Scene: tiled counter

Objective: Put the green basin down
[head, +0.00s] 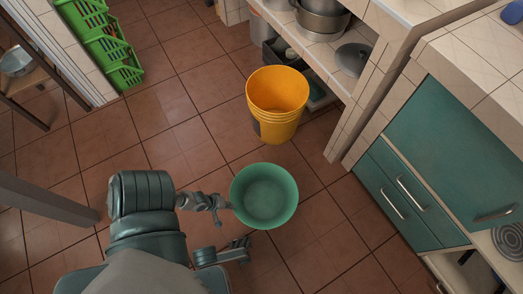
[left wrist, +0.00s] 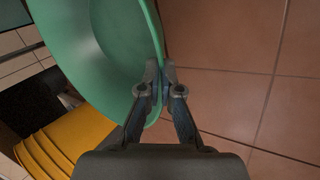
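The green basin (head: 264,196) is round, with its open top facing up, in the middle of the head view. My left gripper (head: 226,203) is at its left rim. In the left wrist view the two fingers (left wrist: 160,78) are shut with the rim of the basin (left wrist: 100,45) pinched between them. The basin's underside is hidden in the head view, and I cannot tell its height over the floor. Another gripper-like part (head: 235,251), probably my right gripper, shows below and left of the basin, apart from it. Its opening is not clear.
A stack of yellow buckets (head: 277,98) stands behind the basin and also shows in the left wrist view (left wrist: 45,150). The tiled counter with green drawers (head: 408,203) is at right. Green crates (head: 108,45) stand back left. Brown tiled floor is free left and below right.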

